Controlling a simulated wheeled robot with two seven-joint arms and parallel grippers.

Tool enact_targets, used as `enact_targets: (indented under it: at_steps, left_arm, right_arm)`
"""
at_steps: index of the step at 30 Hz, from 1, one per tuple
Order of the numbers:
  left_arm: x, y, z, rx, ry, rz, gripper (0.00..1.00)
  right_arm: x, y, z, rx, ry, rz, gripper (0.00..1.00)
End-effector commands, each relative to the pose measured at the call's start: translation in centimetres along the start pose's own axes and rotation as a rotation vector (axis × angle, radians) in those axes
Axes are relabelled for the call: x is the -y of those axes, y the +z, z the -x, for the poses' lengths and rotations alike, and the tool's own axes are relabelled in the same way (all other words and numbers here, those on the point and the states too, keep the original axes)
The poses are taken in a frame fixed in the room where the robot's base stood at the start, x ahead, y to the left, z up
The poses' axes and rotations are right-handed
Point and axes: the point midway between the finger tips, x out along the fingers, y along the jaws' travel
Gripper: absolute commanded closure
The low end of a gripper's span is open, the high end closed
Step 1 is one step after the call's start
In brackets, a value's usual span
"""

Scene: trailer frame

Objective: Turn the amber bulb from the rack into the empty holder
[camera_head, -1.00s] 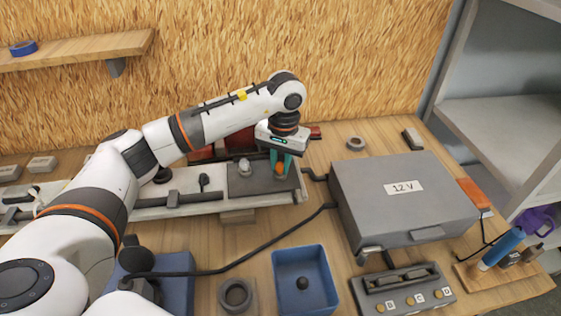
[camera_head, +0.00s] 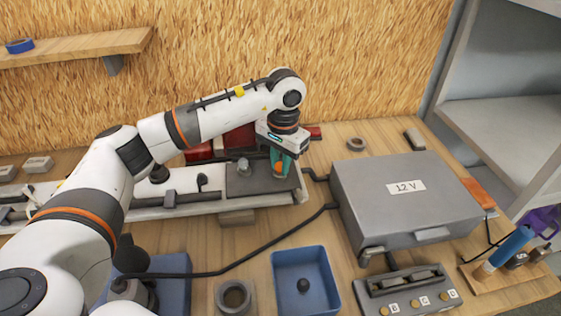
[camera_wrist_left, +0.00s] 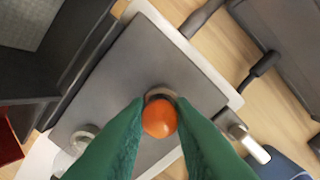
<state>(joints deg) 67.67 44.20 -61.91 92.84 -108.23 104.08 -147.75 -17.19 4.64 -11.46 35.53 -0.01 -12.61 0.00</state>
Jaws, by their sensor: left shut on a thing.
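The amber bulb (camera_head: 279,170) is between the green fingers of my left gripper (camera_head: 280,163), at the right end of a dark grey plate (camera_head: 250,184) on the long light bar. In the left wrist view the round orange top of the amber bulb (camera_wrist_left: 159,119) shows between both fingertips (camera_wrist_left: 160,112). A metallic ring, seemingly the holder (camera_wrist_left: 160,92), shows right at the bulb's edge. The bulb's lower part is hidden, so I cannot tell how deep it sits. A clear bulb (camera_head: 244,167) stands to its left on the same plate. My right gripper is not in view.
A grey 12 V box (camera_head: 400,205) stands to the right, with a black cable running left from it. A blue tray (camera_head: 279,286) and a switch panel (camera_head: 375,305) are in front. A wooden stand (camera_head: 530,272) holds bottles at far right. Red blocks (camera_head: 240,137) stand behind the plate.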

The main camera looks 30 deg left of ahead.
Motion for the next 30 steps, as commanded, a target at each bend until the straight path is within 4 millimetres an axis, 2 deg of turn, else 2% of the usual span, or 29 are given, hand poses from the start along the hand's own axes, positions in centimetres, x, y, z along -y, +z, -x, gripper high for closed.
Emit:
enact_targets:
  at_steps: [5, 18, 29, 30]
  left_arm:
    - [0.0, 0.0, -0.2, 0.003, 0.001, -0.038, 0.88]
    - [0.0, 0.0, -0.2, 0.015, 0.001, -0.278, 0.88]
    - [0.0, -0.1, -0.1, 0.015, 0.000, -0.296, 0.88]
    - [0.0, -0.1, -0.1, 0.015, 0.000, -0.296, 0.74]
  right_arm:
    - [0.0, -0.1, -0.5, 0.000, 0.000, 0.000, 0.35]
    - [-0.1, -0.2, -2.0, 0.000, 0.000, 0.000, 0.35]
    - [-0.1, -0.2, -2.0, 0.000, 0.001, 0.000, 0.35]
    - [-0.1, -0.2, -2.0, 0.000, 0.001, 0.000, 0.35]
